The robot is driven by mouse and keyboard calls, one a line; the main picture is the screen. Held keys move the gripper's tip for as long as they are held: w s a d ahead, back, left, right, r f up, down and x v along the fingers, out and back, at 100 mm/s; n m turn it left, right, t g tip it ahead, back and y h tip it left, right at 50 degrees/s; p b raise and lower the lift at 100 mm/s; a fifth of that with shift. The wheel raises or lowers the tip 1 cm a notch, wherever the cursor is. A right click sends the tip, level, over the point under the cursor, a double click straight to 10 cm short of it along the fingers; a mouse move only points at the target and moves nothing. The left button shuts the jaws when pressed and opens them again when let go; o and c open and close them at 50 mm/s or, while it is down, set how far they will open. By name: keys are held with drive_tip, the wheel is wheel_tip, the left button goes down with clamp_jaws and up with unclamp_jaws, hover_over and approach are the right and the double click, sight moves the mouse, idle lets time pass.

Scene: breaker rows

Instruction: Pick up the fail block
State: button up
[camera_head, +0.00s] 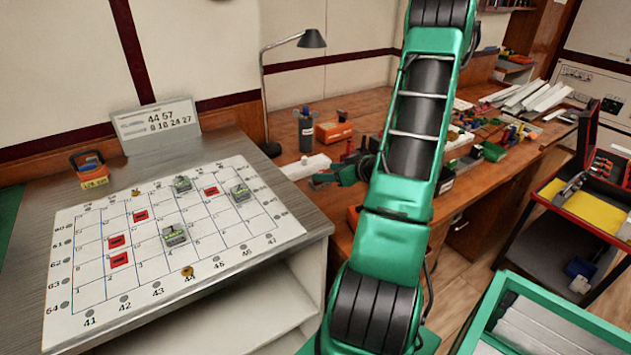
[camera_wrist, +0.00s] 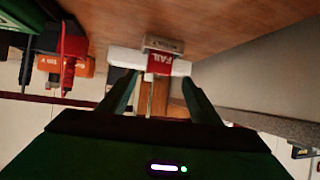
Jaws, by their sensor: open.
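The fail block (camera_wrist: 162,62) shows in the wrist view as a pale block with a red face that reads FAIL. It is just ahead of my gripper (camera_wrist: 157,78), across the space between the two fingers, with white parts on both sides. The fingers are apart; I cannot tell whether they touch it. In the head view a white block (camera_head: 305,167) lies on the wooden bench, left of my gripper (camera_head: 335,177). I see no FAIL label on it from there.
A gridded board (camera_head: 130,290) on the left worktop bears several red tags and green-grey breakers. On the bench stand a lamp (camera_head: 312,39), a dark bottle (camera_head: 306,130) and an orange box (camera_head: 333,131). Tools and parts clutter the bench to the right. A cart (camera_head: 590,190) stands far right.

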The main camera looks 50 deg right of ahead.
drive_tip(key=shift+x, duration=2.7)
drive_tip(key=shift+d, duration=0.15)
drive_tip(key=c, duration=1.1)
